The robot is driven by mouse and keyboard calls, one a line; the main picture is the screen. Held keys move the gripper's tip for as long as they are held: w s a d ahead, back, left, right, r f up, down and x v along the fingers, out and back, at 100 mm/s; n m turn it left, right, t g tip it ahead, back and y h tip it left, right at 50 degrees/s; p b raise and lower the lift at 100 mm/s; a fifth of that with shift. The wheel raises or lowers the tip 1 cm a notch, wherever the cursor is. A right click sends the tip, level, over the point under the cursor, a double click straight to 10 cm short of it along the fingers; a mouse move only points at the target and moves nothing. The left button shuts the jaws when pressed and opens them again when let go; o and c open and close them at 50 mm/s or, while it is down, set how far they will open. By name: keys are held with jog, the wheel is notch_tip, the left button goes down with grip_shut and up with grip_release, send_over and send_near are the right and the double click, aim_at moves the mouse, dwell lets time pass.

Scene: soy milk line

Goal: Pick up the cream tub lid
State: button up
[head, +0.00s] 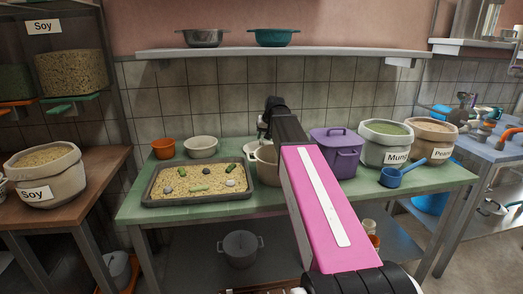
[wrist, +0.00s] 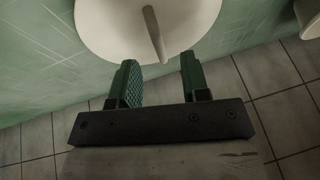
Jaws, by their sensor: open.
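The cream tub lid (wrist: 105,22) is a round pale disc at the top of the wrist view. A narrow bar-like handle (wrist: 154,35) stands out from it. My gripper (wrist: 158,68) is open, with one green finger on each side of the handle's near end. The handle does not appear to touch either finger. In the head view, my gripper (head: 267,117) is above a cream tub (head: 266,172) on the green table. My arm hides part of that tub, and I cannot make out the lid clearly there.
A tray of grain (head: 200,201) lies left of the tub, with an orange bowl (head: 163,149) and a cream bowl (head: 201,146) behind it. A purple lidded pot (head: 337,153) stands close on the right. A shelf (head: 300,51) runs above.

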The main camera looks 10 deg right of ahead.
jog(key=x, duration=0.4)
jog(key=shift+f, duration=0.2)
jog(key=shift+c, duration=0.2)
grip_shut()
jog(key=shift+r, duration=0.1)
